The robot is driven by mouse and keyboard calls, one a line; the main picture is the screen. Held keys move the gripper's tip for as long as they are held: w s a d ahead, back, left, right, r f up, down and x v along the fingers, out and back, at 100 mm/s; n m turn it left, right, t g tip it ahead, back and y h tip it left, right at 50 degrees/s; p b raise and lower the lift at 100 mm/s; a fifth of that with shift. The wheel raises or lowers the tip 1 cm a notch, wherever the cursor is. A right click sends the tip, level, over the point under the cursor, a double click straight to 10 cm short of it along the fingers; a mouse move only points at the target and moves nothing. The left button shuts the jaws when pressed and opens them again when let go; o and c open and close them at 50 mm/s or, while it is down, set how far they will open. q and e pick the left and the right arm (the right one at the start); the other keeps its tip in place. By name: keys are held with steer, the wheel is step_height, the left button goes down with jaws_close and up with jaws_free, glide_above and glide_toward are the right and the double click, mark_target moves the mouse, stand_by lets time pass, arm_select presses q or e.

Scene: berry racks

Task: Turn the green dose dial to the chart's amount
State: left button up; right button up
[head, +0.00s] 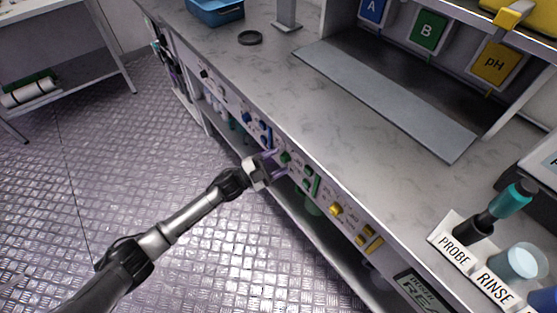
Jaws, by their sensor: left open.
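A row of small controls runs along the front panel of the bench. My right gripper is out of view. No readable dose chart shows.
Blue controls (247,118) lie left of the green ones, yellow controls (336,209) to the right. Signs A, B (428,31) and pH hang at the back. A probe holder (455,251) and rinse cup (522,262) stand front right. The floor left of the bench is clear.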

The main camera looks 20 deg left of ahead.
arm_select(q)
steer(key=p+v, duration=0.2)
steer(key=v, duration=1.1)
steer(key=shift+p, duration=0.4)
steer(key=shift+s+a, duration=0.1)
